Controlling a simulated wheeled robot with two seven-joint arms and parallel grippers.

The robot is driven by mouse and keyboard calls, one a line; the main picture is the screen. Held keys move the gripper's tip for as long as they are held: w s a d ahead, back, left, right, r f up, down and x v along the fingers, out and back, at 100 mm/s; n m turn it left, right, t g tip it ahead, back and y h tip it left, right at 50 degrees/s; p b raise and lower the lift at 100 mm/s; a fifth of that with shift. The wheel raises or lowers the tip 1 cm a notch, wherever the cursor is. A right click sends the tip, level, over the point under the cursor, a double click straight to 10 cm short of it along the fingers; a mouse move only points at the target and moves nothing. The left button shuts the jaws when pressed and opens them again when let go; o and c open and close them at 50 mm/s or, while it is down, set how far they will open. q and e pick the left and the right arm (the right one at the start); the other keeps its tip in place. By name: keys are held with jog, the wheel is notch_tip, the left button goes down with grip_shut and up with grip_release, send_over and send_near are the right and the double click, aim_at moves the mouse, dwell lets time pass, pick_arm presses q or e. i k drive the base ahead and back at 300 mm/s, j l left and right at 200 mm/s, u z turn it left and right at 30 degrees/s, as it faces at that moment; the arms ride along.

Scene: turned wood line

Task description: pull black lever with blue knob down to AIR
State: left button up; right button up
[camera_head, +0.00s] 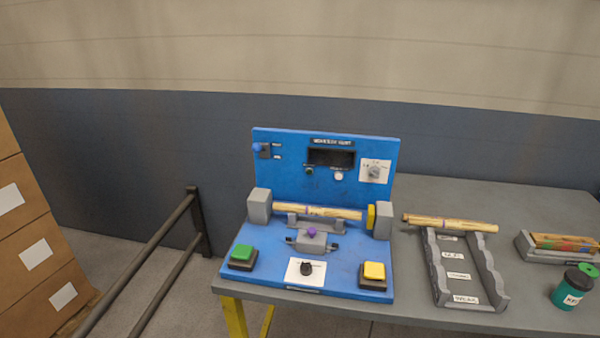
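The blue machine panel (225,284) stands on the grey table, with an upright back board. At the board's upper left is the black lever (265,152) with its round blue knob (256,147). Two small labels, one above the other, sit just right of the lever; their text is too small to read. The knob is about level with the upper label. Neither of my grippers shows in this view, and nothing touches the lever.
A wooden spindle (330,212) lies between grey end blocks on the machine. Green (243,252) and yellow (374,270) buttons flank a black dial (306,268). At right are a grey rack (435,275) with another spindle and a teal jar (570,292). Dark rails (150,245) stand left.

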aim_at(256, 148)
jog(key=i+z, duration=0.1)
jog(key=i, duration=0.4)
jog(key=i+j, duration=0.2)
jog(key=i, duration=0.3)
jog(key=l+z, duration=0.05)
